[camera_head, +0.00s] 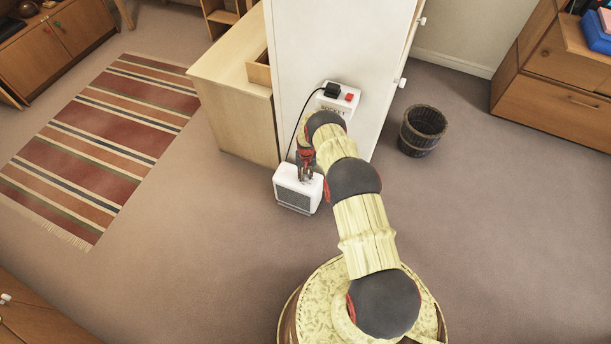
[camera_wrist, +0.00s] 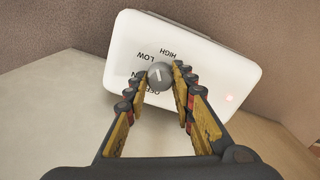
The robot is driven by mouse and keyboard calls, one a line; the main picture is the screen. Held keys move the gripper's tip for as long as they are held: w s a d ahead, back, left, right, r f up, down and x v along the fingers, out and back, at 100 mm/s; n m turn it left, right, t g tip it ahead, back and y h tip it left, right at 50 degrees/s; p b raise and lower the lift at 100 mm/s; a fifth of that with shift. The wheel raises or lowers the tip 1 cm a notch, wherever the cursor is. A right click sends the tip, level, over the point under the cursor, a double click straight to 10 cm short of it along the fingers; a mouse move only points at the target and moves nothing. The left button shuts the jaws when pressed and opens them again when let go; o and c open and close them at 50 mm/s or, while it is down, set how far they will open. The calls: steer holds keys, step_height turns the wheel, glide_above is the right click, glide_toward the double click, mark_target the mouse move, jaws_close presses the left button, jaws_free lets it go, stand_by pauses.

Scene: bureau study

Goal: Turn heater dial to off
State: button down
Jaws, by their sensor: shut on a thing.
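The small white heater (camera_head: 296,199) with a dark front grille stands on the carpet beside the white cabinet. In the wrist view its white top (camera_wrist: 210,50) shows the words HIGH, LOW and OFF around a round grey dial (camera_wrist: 160,77). The OFF label is partly hidden by my gripper. The dial has a short pale line, but I cannot tell which end points. A faint pink spot (camera_wrist: 230,98) shows on the heater's top. My gripper (camera_wrist: 160,74) is shut on the dial from above; in the head view it (camera_head: 305,176) is over the heater.
A white cabinet (camera_head: 330,45) bears a socket box (camera_head: 338,104) with a black plug and a red switch. A black cord (camera_head: 297,130) runs down towards the heater. A dark wastebasket (camera_head: 422,130) stands to the right, a striped rug (camera_head: 110,140) lies left. Carpet at right is clear.

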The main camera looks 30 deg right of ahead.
mark_target(305, 176)
steer(key=n, duration=0.5)
steer(key=shift+n, duration=0.3)
steer(key=n, duration=0.5)
steer(key=shift+w+n, duration=0.1)
steer(key=shift+n, duration=0.3)
steer(key=c, duration=1.5)
jaws_free()
steer(key=shift+c, duration=0.2)
steer(key=shift+o, duration=0.2)
steer(key=shift+r, duration=3.7)
